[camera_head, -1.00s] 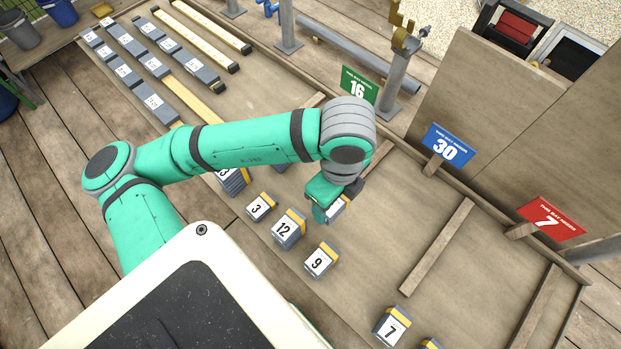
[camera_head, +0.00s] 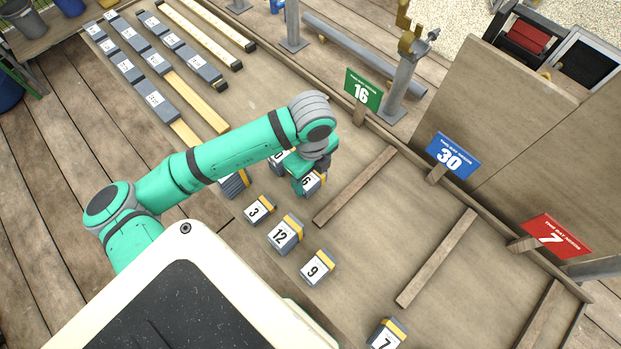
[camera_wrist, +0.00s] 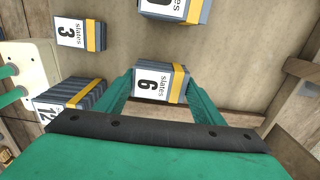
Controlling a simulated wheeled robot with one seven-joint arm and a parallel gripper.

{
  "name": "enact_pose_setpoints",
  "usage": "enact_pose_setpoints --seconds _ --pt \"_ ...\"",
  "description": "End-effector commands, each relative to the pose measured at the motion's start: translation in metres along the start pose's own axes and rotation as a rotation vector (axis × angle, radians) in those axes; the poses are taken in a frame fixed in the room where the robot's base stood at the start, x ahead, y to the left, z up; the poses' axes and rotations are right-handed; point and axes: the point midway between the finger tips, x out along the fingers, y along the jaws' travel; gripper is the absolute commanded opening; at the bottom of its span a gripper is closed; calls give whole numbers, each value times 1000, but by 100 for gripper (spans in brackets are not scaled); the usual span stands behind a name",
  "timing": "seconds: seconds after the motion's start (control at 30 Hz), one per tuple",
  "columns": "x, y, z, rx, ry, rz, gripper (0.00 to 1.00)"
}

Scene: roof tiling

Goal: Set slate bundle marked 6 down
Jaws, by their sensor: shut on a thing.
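The slate bundle marked 6 (camera_head: 313,181) is a small grey block with a white label and a yellow band. My gripper (camera_head: 304,181) is shut on it. In the wrist view the bundle (camera_wrist: 153,84) sits between the two green fingers, its label facing the camera. It is close over the wooden deck, near the left end of a wooden batten; I cannot tell whether it touches the deck. My gripper partly hides it in the head view.
Bundles marked 3 (camera_head: 259,210), 12 (camera_head: 285,235), 9 (camera_head: 317,267) and 7 (camera_head: 386,335) stand nearby. Another bundle (camera_head: 281,160) is just behind my gripper. Battens (camera_head: 356,186) divide the deck before signs 16 (camera_head: 362,92), 30 (camera_head: 452,155) and 7 (camera_head: 553,241). Deck between battens is clear.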

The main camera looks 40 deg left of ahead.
Motion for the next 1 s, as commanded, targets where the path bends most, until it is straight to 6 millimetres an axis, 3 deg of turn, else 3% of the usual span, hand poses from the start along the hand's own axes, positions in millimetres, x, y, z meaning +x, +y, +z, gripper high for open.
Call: enact_pose_setpoints --seconds 0.2,0.57,0.6,0.67,1.0 --pt "26 -2 -5 9 3 0 32" --pt "29 -4 -7 14 2 0 32" --pt "29 -4 -7 15 2 0 69" --pt "29 -4 -7 16 2 0 81" --pt "27 -4 -7 16 2 -1 81"
